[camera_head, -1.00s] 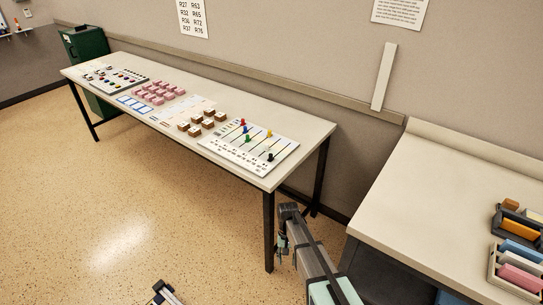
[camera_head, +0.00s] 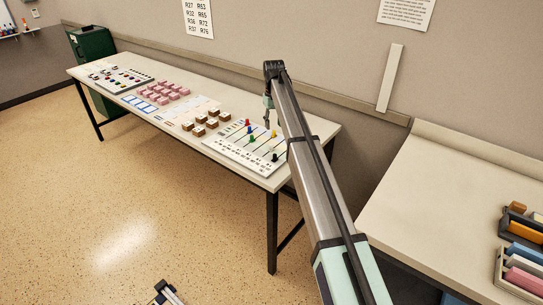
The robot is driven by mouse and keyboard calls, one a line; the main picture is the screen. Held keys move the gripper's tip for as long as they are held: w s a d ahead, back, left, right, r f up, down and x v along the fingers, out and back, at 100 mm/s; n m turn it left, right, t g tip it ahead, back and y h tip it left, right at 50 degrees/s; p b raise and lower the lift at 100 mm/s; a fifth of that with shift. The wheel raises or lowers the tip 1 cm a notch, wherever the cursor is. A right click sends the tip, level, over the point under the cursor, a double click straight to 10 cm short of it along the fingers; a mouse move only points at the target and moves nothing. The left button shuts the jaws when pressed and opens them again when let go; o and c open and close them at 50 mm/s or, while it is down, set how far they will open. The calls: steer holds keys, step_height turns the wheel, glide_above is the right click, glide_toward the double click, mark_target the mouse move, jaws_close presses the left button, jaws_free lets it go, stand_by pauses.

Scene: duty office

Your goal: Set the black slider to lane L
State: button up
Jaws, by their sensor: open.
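The black slider (camera_head: 274,157) sits near the right front end of its track on the white slider board (camera_head: 216,146), at the right end of the long table. Blue, red, green and yellow (camera_head: 274,133) knobs stand on the other tracks. Lane markings along the board are too small to read. My gripper (camera_head: 267,122) hangs over the back part of the board, fingers down, open and empty, apart from the black slider.
Brown blocks (camera_head: 199,131) and pink blocks (camera_head: 170,86) stand left of the board on the table (camera_head: 221,97). A second panel (camera_head: 124,78) lies at the far left end. A counter (camera_head: 445,190) with trays is at right.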

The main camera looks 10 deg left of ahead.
steer(key=p, duration=0.5)
glide_toward(275, 155)
step_height(275, 155, down, 10)
steer(key=shift+r, duration=0.2)
jaws_close()
steer(key=shift+w, duration=0.15)
